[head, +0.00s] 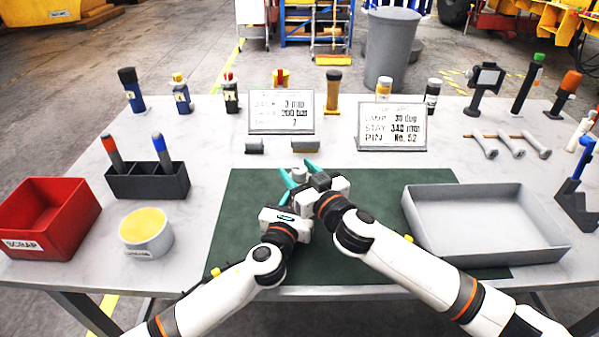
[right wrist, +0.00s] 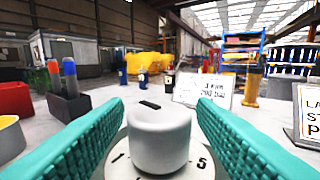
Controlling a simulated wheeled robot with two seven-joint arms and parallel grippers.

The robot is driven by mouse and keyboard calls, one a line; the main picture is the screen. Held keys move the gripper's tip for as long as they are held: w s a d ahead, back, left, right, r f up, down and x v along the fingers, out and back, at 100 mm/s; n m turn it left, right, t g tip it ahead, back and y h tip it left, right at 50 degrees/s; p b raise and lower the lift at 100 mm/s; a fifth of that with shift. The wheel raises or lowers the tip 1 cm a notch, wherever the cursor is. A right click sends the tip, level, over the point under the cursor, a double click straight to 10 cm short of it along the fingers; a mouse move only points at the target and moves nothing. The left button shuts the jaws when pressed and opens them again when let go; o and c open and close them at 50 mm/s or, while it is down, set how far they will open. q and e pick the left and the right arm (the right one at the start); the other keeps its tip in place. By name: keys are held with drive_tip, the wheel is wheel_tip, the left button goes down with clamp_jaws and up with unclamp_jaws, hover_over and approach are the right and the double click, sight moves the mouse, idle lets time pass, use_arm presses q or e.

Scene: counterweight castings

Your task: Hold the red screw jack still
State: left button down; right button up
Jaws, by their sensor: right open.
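A red piece with yellow sides (head: 280,77), perhaps the red screw jack, stands behind the left sign, which hides its lower part. My right gripper (head: 299,168) is open at the middle of the table, far in front of it. In the right wrist view its teal fingers (right wrist: 145,125) stand either side of a grey round knob (right wrist: 160,138) with a black mark, on a pale dial numbered 1 and 5. A gap shows beside the knob on both sides. My left gripper (head: 287,214) is crowded against the right one; its fingers are mostly hidden.
Two signs (head: 281,111) (head: 391,127) stand behind the green mat (head: 240,235). A grey tray (head: 480,257) lies right. A red bin (head: 50,235), a yellow-topped tub (head: 146,232) and a marker holder (head: 150,182) stand left. Several jacks and tools line the back edge.

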drive_tip(key=c, duration=1)
drive_tip(key=shift+f+n+g+y, duration=0.1)
drive_tip(key=shift+n+g+y, duration=0.25)
drive_tip(key=shift+y, duration=0.25)
drive_tip(key=n+g+y, duration=0.3)
drive_tip(key=shift+d, duration=0.1)
drive_tip(key=n+g+y, duration=0.1)
drive_tip(key=n+g, duration=0.1)
drive_tip(key=g, duration=0.1)
drive_tip(key=n+g+y, duration=0.2)
drive_tip(key=g, duration=0.1)
drive_tip(key=shift+w+y, duration=0.1)
drive_tip(key=shift+y, duration=0.2)
drive_tip(key=n+g, duration=0.2)
drive_tip(key=g, duration=0.1)
drive_tip(key=n+g+y, duration=0.1)
drive_tip(key=n+g, duration=0.2)
drive_tip(key=g, duration=0.1)
drive_tip(key=shift+g, duration=0.25)
drive_tip(key=shift+o, duration=0.2)
drive_tip(key=shift+w+r+n+g+h, duration=0.1)
drive_tip(key=shift+r+n+g+h, duration=0.05)
drive_tip(key=shift+n+g, duration=0.45)
drive_tip(key=shift+w+r+n+g+h, duration=0.15)
drive_tip(key=shift+n+g, duration=0.3)
drive_tip(key=shift+g, duration=0.25)
drive_tip(key=shift+s+f+n+g, duration=0.25)
drive_tip(key=shift+s+n+g, duration=0.05)
drive_tip(key=shift+g, duration=0.3)
